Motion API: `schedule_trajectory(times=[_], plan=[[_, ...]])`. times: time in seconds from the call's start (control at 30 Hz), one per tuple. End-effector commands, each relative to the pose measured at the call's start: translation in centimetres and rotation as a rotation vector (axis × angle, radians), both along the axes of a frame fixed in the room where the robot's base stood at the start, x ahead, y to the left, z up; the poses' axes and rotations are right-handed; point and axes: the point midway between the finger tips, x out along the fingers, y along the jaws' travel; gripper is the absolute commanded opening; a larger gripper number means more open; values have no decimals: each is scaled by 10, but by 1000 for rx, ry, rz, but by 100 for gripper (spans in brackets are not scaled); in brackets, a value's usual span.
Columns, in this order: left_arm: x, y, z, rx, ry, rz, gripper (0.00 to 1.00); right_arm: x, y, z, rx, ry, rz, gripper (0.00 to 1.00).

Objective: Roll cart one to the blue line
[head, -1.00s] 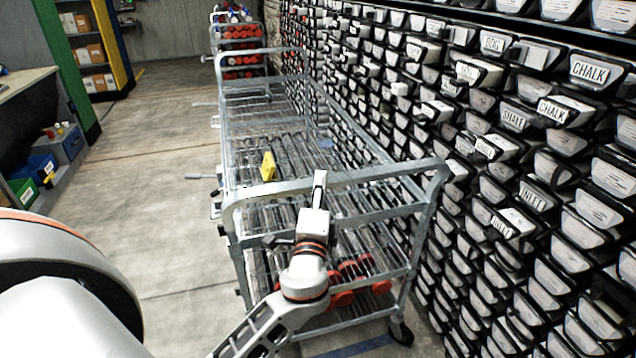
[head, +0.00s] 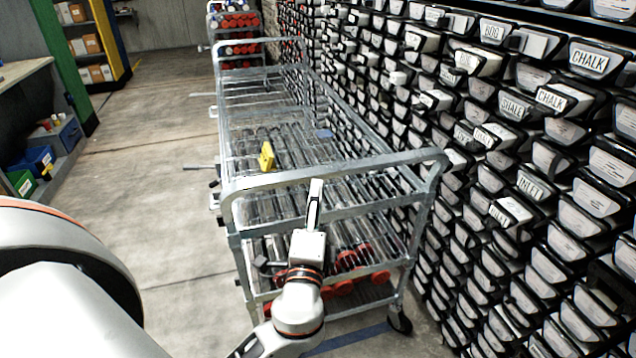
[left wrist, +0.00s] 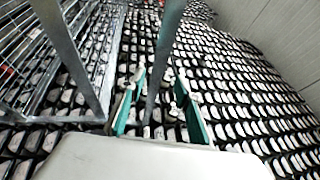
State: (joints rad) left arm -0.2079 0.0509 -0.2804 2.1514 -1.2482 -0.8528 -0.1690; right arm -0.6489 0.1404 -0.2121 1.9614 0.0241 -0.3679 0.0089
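The nearest grey metal cart (head: 335,178) stands along the drawer wall, its raised end bar towards me; no cart number is readable. A yellow tag (head: 267,157) is on its upper part, and red-capped cylinders (head: 345,287) lie on its lower shelf. A blue line (head: 350,339) on the floor shows under and beside the cart's near end. My left gripper (head: 315,192) is at the near end bar, its finger overlapping the bar's lower edge in the picture. In the left wrist view its teal fingers (left wrist: 160,105) are apart with a grey bar between them. My right gripper is not in view.
A wall of labelled drawers (head: 520,185) runs close along the cart's right side. More carts with red-capped cylinders (head: 238,48) stand behind. A bench with blue and green bins (head: 40,160) is at left. Open concrete floor (head: 150,180) lies left of the cart.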

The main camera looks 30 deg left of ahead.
Motion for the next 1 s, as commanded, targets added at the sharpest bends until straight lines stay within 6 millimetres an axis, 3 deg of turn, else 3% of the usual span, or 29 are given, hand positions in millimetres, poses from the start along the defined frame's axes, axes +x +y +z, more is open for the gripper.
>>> schedule_trajectory(times=[0.1, 0.3, 0.9, 1.0], plan=[[-19, -10, -5, -1, 3, -1, 34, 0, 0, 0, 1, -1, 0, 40], [-36, -18, -7, 0, 0, -1, 34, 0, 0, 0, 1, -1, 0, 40], [-39, -20, -8, 1, -1, -1, 34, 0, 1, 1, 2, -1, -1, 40], [-38, -21, -17, -21, 15, -15, 34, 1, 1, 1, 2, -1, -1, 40]])
